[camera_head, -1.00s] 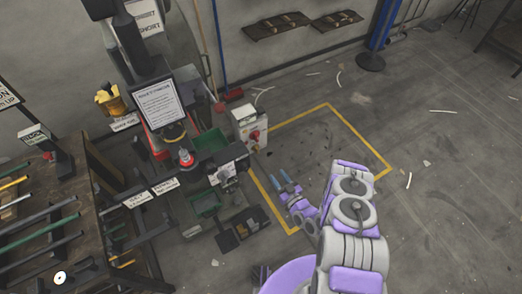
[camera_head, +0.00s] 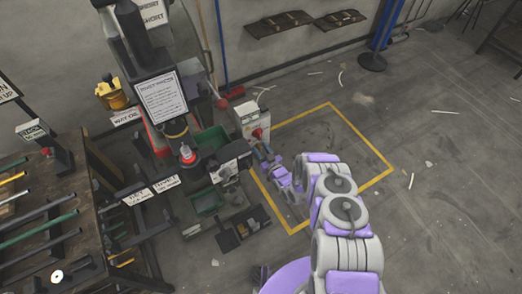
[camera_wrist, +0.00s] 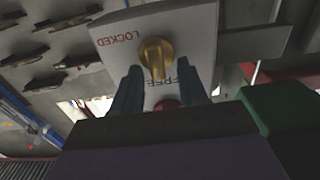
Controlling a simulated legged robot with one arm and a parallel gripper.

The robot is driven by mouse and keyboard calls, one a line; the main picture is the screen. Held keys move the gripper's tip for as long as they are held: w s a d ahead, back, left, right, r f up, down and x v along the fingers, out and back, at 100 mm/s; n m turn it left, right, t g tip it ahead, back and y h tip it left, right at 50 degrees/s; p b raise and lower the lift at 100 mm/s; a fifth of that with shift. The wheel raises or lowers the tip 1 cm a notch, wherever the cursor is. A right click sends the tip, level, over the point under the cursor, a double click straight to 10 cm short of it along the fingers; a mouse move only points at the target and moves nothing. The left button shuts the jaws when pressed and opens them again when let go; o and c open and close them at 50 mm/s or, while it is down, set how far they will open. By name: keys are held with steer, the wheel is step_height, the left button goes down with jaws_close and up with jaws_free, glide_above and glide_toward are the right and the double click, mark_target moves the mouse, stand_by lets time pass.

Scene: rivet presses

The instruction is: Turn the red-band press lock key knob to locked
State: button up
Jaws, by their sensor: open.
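The lock key knob (camera_wrist: 155,54) is brass-coloured and sits on a white panel (camera_wrist: 195,32) in the wrist view. The panel reads LOCKED to the left of the knob and FREE below it, partly covered. The knob's long part points down toward FREE. My gripper (camera_wrist: 158,84) is open, its two dark fingers below and on either side of the knob, apart from it. In the head view my gripper (camera_head: 263,151) is just below the pale control box (camera_head: 247,116) with a red knob. The press (camera_head: 178,130) with a red band stands to its left.
A red round part (camera_wrist: 167,104) shows between my fingers in the wrist view. Green trays (camera_head: 209,203) and a dark bin (camera_head: 240,228) lie left of my arm. A rack of rods (camera_head: 45,225) stands at far left. The yellow-outlined floor (camera_head: 335,150) is mostly clear.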

steer(key=shift+w, duration=0.1)
jaws_close()
stand_by(0.4)
steer(key=m, duration=0.6)
steer(key=d+m+b, duration=0.1)
steer(key=m, duration=0.2)
steer(key=shift+w+d+f, duration=0.1)
steer(key=shift+w+f, duration=0.2)
steer(key=shift+w+d+f+m+b, duration=0.1)
steer(key=shift+f+m+b, duration=0.15)
steer(key=shift+m, duration=1.25)
steer(key=shift+d+f+m+b, duration=0.15)
steer(key=shift+m+b, duration=0.15)
steer(key=shift+m, duration=1.2)
steer(key=shift+w+f+m+b, duration=0.1)
steer(key=shift+f+m+b, duration=0.15)
steer(key=shift+m, duration=1.25)
